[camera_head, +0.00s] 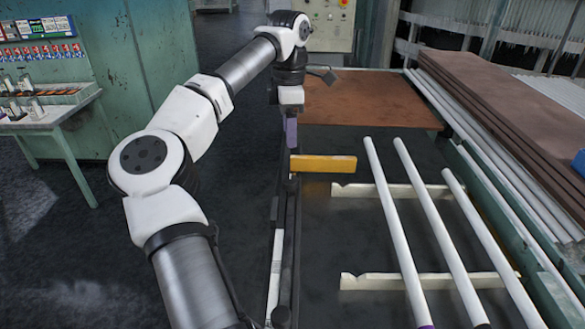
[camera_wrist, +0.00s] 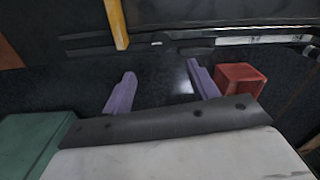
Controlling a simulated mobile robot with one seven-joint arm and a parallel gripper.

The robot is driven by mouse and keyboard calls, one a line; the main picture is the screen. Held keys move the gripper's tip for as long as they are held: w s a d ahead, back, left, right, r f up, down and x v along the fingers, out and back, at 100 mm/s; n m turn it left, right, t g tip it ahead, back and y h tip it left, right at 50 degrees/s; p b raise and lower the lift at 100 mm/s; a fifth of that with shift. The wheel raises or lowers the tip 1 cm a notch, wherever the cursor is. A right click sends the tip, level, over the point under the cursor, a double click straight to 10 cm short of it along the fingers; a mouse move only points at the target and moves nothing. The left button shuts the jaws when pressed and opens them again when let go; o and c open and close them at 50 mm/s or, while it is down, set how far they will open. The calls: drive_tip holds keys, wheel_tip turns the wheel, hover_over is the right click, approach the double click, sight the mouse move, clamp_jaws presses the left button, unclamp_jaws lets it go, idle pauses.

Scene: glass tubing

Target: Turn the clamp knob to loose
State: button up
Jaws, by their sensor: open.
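My gripper (camera_head: 292,146) has purple fingers and points down above the dark rail (camera_head: 291,215), just left of the yellow bar (camera_head: 323,164). In the wrist view the two purple fingertips (camera_wrist: 161,69) are spread apart with nothing between them. The yellow bar also shows at the top of the wrist view (camera_wrist: 117,22), ahead of the left finger and apart from it. I cannot make out a clamp knob in either view; it may be hidden or too small to tell.
Three white tubes (camera_head: 396,221) lie across pale notched supports (camera_head: 427,282) right of the rail. A brown board (camera_head: 365,98) lies behind. In the wrist view, a red block (camera_wrist: 240,79) is beside the right finger and a green block (camera_wrist: 35,141) is at lower left.

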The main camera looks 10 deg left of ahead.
sight(290, 179)
drive_tip(key=f+p, duration=0.1)
drive_tip(key=f, duration=0.7)
drive_tip(key=f+p, duration=0.1)
drive_tip(key=f, duration=0.4)
drive_tip(key=shift+s+p, duration=0.35)
drive_tip(key=shift+d, duration=0.1)
drive_tip(key=c, duration=1)
